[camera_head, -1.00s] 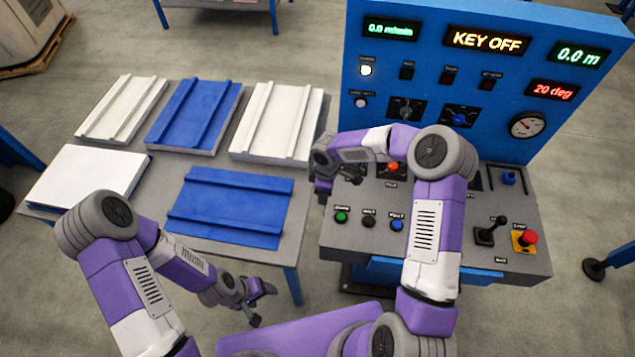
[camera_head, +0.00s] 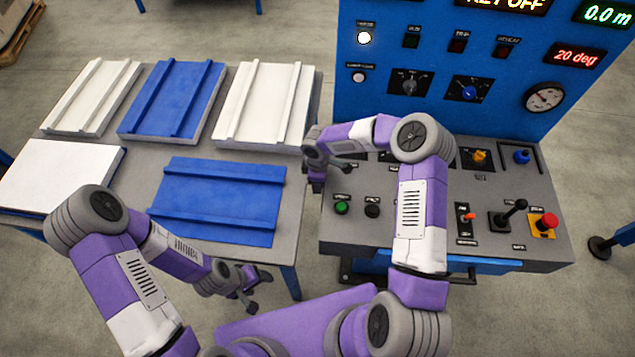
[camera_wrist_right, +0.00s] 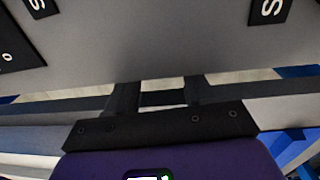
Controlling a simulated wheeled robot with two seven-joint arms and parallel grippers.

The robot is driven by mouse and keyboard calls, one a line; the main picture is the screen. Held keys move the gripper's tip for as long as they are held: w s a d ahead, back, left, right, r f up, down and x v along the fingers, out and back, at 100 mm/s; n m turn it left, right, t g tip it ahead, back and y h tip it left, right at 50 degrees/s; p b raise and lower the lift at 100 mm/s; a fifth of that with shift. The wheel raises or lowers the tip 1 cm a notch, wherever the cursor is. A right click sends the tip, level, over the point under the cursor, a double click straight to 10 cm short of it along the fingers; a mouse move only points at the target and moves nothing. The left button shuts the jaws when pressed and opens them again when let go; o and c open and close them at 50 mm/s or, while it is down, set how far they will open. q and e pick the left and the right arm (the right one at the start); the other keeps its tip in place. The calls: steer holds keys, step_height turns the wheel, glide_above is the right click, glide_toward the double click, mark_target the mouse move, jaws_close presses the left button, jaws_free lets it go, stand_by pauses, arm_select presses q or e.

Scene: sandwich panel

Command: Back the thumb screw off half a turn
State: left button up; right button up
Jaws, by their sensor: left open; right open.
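A blue knob (camera_head: 522,156) stands in a dark-framed recess at the console's back right, and an orange knob (camera_head: 479,155) stands left of it. I cannot tell which control is the thumb screw; my right arm covers part of the panel. My right gripper (camera_wrist_right: 158,95) is open and empty, its fingers apart at the console's left edge. It also shows small in the head view at the console's back left, away from both knobs. My left gripper (camera_head: 260,291) is open and empty, low in front of the table.
The console deck (camera_head: 340,238) carries a green button (camera_head: 342,208), a black lever (camera_head: 512,210) and a red emergency button (camera_head: 546,221). A blue upright panel (camera_head: 430,120) rises behind. The table (camera_head: 285,215) at left holds white and blue panels.

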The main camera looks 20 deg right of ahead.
steer(key=shift+f, duration=0.6)
jaws_close()
steer(key=shift+w+d+r+g+p, duration=0.15)
steer(key=shift+g+p, duration=0.35)
steer(key=shift+p, duration=0.25)
steer(key=shift+w+g+y, duration=0.1)
steer(key=shift+g+y, duration=0.2)
steer(key=shift+g, duration=0.4)
